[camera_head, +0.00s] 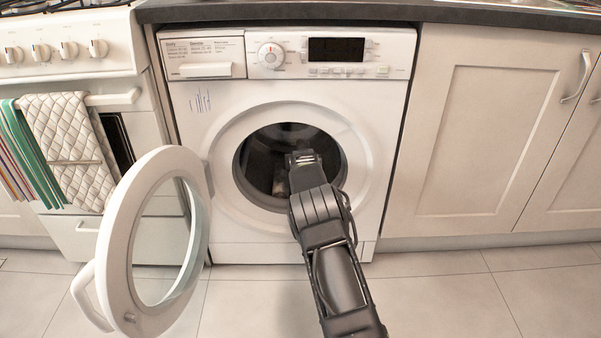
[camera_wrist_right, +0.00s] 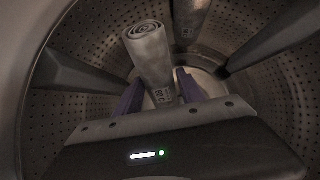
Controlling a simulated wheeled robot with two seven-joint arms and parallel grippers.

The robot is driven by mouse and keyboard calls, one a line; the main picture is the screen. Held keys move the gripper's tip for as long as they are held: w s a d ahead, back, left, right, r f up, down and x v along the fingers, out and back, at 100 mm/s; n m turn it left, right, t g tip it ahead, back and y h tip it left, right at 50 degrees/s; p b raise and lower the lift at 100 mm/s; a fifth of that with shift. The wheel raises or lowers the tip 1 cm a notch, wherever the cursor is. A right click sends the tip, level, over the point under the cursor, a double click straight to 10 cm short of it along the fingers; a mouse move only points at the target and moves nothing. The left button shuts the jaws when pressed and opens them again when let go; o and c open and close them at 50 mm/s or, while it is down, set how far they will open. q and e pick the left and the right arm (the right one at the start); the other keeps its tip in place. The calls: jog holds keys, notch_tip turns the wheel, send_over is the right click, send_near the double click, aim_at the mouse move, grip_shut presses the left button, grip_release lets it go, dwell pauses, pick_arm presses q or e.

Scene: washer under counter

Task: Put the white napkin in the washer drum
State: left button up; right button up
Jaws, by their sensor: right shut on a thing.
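The washer (camera_head: 385,120) stands under the counter with its round door (camera_head: 120,225) swung open to the left. My right arm reaches into the drum (camera_head: 268,140), and its gripper is inside; the arm hides the fingertips in the head view. In the right wrist view the purple fingers of my right gripper (camera_wrist_right: 160,88) are on either side of the rolled napkin (camera_wrist_right: 150,50), shut on it. The napkin looks greyish in the shade, its spiral end tilted up and left. The perforated drum wall (camera_wrist_right: 250,85) surrounds it. My left gripper is not in view.
A second pale tube-like shape (camera_wrist_right: 190,18) shows beyond the napkin; I cannot tell whether it is a reflection. Drum paddles (camera_wrist_right: 85,75) project at both sides. A stove with towels (camera_head: 70,130) stands left, cabinets (camera_head: 480,140) right. The floor in front is clear.

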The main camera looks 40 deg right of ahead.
jog(key=shift+w+d, duration=0.1)
jog(key=shift+d, duration=0.05)
jog(key=o, duration=1.5)
jog(key=shift+s+a+r+p, duration=0.25)
jog(key=shift+s+r+p, duration=0.05)
jog(key=shift+r+p, duration=0.1)
jog(key=p+v, duration=0.2)
jog(key=v, duration=0.3)
jog(key=shift+a+r+p, duration=0.1)
jog(key=shift+p, duration=0.2)
jog(key=shift+v, duration=0.8)
jog(key=shift+s, duration=0.1)
